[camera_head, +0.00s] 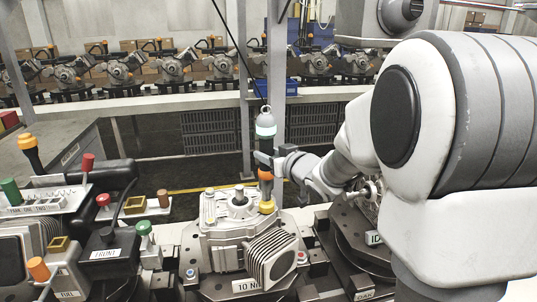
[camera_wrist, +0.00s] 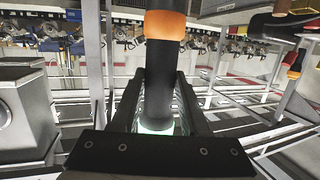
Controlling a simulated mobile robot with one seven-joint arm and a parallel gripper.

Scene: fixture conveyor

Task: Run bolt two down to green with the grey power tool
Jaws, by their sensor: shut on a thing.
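The power tool (camera_head: 265,122) hangs upright from a black cable, with a grey top, a pale green ring below it, a dark body and an orange band. My gripper (camera_head: 267,160) is shut around its dark body, which also fills the middle of the wrist view (camera_wrist: 160,75). A green glow shows at the tool's end between the fingers there. The tool's lower end meets a yellow-orange piece (camera_head: 266,207) at the right rear of the metal housing (camera_head: 225,240). Any bolt under it is hidden. I cannot tell which bolt is number two.
The housing sits on a dark fixture with a "10 N" label (camera_head: 246,286). Left stands a bench with coloured knobs and an upright orange-topped tool (camera_head: 29,150). Another dark round fixture (camera_head: 355,240) is at right, partly behind my arm. A row of similar housings (camera_head: 120,70) lines the back.

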